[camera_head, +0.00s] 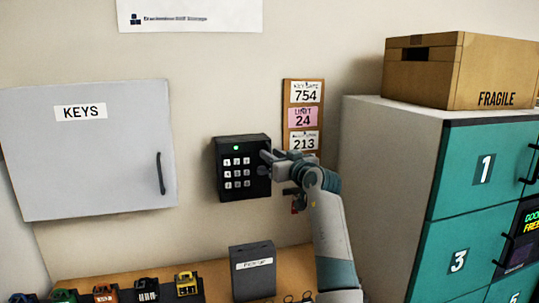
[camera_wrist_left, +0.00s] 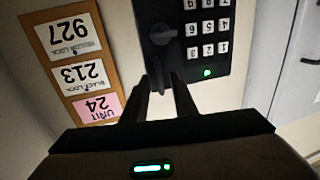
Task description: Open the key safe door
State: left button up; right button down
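A black keypad box (camera_head: 243,168) is on the wall, with white number keys and a lit green light. In the left wrist view the keypad (camera_wrist_left: 205,30) appears upside down, with a round dark knob (camera_wrist_left: 163,35) and a short dark lever (camera_wrist_left: 160,72) beside its keys. My left gripper (camera_head: 268,160) is at the box's right edge. In the left wrist view its two fingers (camera_wrist_left: 162,82) are apart, with the tips close to the lever. I cannot tell whether they touch it. A grey cabinet door (camera_head: 90,150) labelled KEYS, with a dark handle (camera_head: 161,173), is closed at left. My right gripper is not in view.
A note board (camera_head: 303,133) with number cards hangs just right of the keypad. Teal lockers (camera_head: 478,205) with a FRAGILE carton (camera_head: 440,70) on top stand at right. Below, a wooden shelf holds a grey PICK-UP box (camera_head: 252,270) and several tagged items.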

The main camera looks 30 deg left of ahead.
pick_arm(q)
jog(key=shift+d+r, duration=0.1)
grip_shut()
dwell(0.3)
dwell(1.0)
